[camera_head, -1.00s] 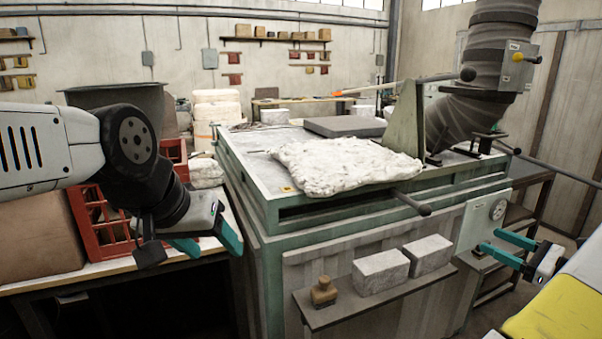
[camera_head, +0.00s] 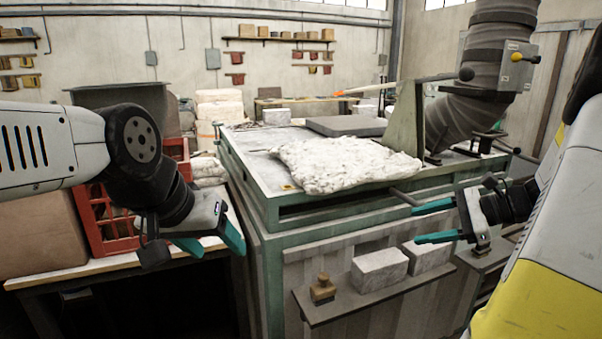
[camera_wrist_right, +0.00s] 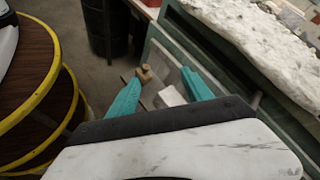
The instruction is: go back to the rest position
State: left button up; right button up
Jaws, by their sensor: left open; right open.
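My left gripper (camera_head: 212,243) is open and empty, with teal fingers. It hangs over the wooden bench at the left, beside the red crate. My right gripper (camera_head: 433,222) is open and empty, its teal fingers pointing left in front of the green furnace's right side. It is above the right end of the small front shelf. In the right wrist view its two fingers (camera_wrist_right: 160,95) are spread apart, with a pale block and a small brown object showing beyond them.
The green furnace (camera_head: 300,238) carries a lumpy white blanket (camera_head: 345,165). Its front shelf (camera_head: 350,305) holds two pale blocks (camera_head: 379,269) and a small brown object (camera_head: 322,290). A red crate (camera_head: 100,220) stands on the bench. A grey duct (camera_head: 500,60) rises at the right.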

jog(key=s+a+r+n+h, duration=0.3)
jog(key=s+a+n+h, duration=0.1)
jog(key=s+a+n, duration=0.3)
jog(key=s+a+r+n+h, duration=0.3)
jog(key=s+a+n+h, duration=0.1)
jog(key=s+a+n, duration=0.3)
jog(key=shift+s+a+n+h, duration=0.35)
jog(key=shift+s+n, duration=0.9)
jog(key=shift+n, duration=0.65)
jog(key=shift+r, duration=0.1)
